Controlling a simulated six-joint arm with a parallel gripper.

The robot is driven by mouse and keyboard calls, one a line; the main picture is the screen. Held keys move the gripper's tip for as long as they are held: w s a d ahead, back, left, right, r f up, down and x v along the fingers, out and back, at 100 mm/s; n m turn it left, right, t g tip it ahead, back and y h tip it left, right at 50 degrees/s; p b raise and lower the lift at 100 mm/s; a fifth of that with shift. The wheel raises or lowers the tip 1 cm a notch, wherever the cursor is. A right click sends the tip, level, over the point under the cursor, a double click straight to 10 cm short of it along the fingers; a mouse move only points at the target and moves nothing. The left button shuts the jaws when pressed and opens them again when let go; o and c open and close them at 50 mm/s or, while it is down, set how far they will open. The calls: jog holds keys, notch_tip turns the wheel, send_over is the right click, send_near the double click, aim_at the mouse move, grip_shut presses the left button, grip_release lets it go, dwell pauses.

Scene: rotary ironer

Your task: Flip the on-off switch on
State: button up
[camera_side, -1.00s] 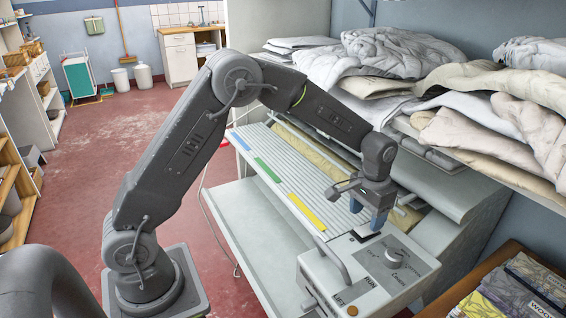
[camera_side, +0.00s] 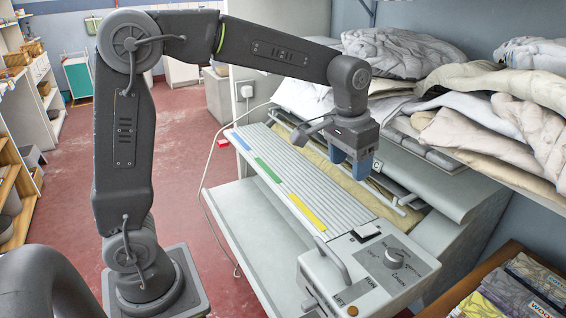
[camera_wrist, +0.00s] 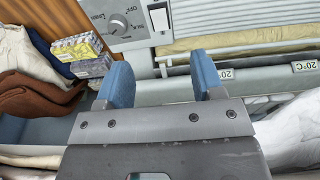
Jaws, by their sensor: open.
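The on-off switch (camera_side: 365,231) is a small pale rocker in a dark frame at the back corner of the ironer's control panel (camera_side: 395,288). The switch also shows at the top of the wrist view (camera_wrist: 159,18), beside OFF lettering. I cannot tell which way it is tipped. My gripper (camera_side: 350,168) hangs above the ironer bed, higher than the switch and behind it in the side view, apart from everything. Its two blue fingers (camera_wrist: 162,78) are spread with nothing between them.
A grey knob (camera_side: 396,256) sits on the panel beside the switch, and a handle (camera_side: 335,262) stands at the panel's left. Folded linen (camera_side: 470,85) lies on the shelf at right. Packets (camera_side: 525,285) lie at lower right. The air around my gripper is clear.

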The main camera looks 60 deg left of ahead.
jog(key=s+a+r+t, duration=0.1)
jog(key=s+r+t, duration=0.1)
jog(key=s, duration=1.2)
jog(key=shift+a+r+t, duration=0.2)
jog(key=shift+r+t, duration=0.1)
jog(key=shift+r, duration=0.15)
jog(key=s+f+t, duration=0.1)
jog(key=s+f, duration=0.1)
jog(key=s, duration=0.4)
jog(key=shift+s+a+f, duration=0.2)
jog(key=shift+s+f, duration=0.05)
jog(key=shift+s, duration=0.15)
jog(key=shift+c, duration=0.2)
